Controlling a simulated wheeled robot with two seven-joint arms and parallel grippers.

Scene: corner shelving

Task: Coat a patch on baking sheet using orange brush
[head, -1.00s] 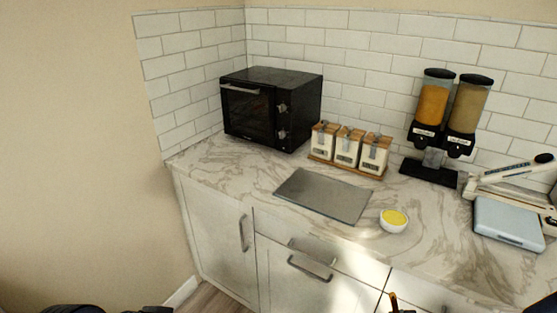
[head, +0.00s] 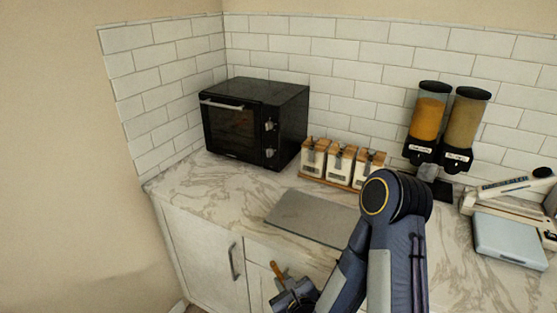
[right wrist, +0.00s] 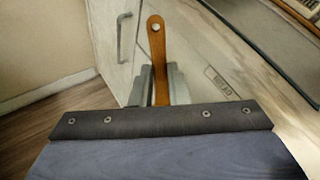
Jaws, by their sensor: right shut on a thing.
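The grey baking sheet (head: 303,214) lies flat on the marble counter, its right part hidden behind my right arm. My right gripper (head: 279,283) is low in front of the cabinet doors, below and in front of the sheet. It is shut on the orange brush (head: 276,270), whose orange-brown handle sticks up. In the right wrist view the handle (right wrist: 157,50) stands between the two grey fingers (right wrist: 160,86); its bristles do not show. The bowl of yellow liquid is not visible now; my right arm covers that area. My left gripper is not in view.
A black oven (head: 255,122) stands in the corner. Several white canisters stand on a wooden tray (head: 322,183) behind the sheet. Food dispensers (head: 445,125) and a pale blue scale (head: 515,240) are to the right. The counter (head: 215,185) left of the sheet is clear.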

